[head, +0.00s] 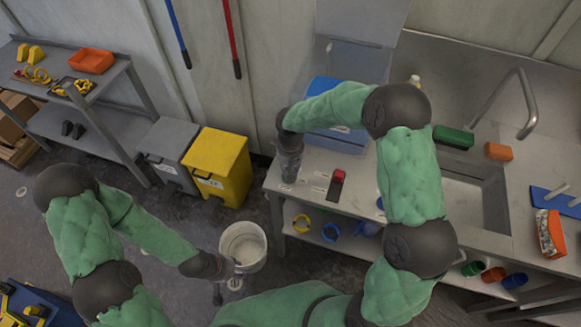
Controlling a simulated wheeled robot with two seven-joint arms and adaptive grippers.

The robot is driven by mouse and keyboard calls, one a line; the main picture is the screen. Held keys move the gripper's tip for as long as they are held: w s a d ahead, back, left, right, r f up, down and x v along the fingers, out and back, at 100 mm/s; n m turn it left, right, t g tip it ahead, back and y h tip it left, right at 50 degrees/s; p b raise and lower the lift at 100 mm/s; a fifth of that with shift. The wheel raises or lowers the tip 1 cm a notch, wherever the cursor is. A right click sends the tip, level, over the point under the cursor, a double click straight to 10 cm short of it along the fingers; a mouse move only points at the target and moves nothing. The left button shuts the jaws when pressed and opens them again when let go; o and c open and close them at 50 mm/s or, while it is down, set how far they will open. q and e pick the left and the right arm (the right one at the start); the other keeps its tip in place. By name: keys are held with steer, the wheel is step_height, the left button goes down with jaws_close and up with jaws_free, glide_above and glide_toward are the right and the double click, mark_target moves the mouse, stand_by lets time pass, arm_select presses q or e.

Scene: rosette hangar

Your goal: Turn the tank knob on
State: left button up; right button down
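I cannot make out a tank knob for certain. A blue box-like body (338,137) stands on the steel counter, partly hidden behind my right arm. A small dark item with a red end (337,184) lies on the counter in front of it. My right gripper (289,180) points down at the counter's left end, left of the red-ended item; its fingers are too unclear to judge. My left gripper (227,282) is low, beside a white bucket (243,245) on the floor, with its fingers apart and nothing seen between them.
A yellow bin (218,165) and a grey bin (168,152) stand left of the counter. A shelf (70,118) with tools is at far left. A sink (474,200) with a tap, green (453,137) and orange (498,151) blocks are on the right.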

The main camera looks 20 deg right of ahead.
steer(key=n+p, duration=0.1)
steer(key=n, duration=0.3)
steer(key=shift+w+r+p, duration=0.1)
steer(key=shift+r+p, duration=0.05)
steer(key=shift+p, duration=0.25)
steer(key=shift+n+p, duration=0.55)
steer(key=shift+n, duration=1.15)
steer(key=c, duration=1.1)
jaws_free()
steer(key=shift+a, duration=0.1)
step_height(320, 180, up, 12)
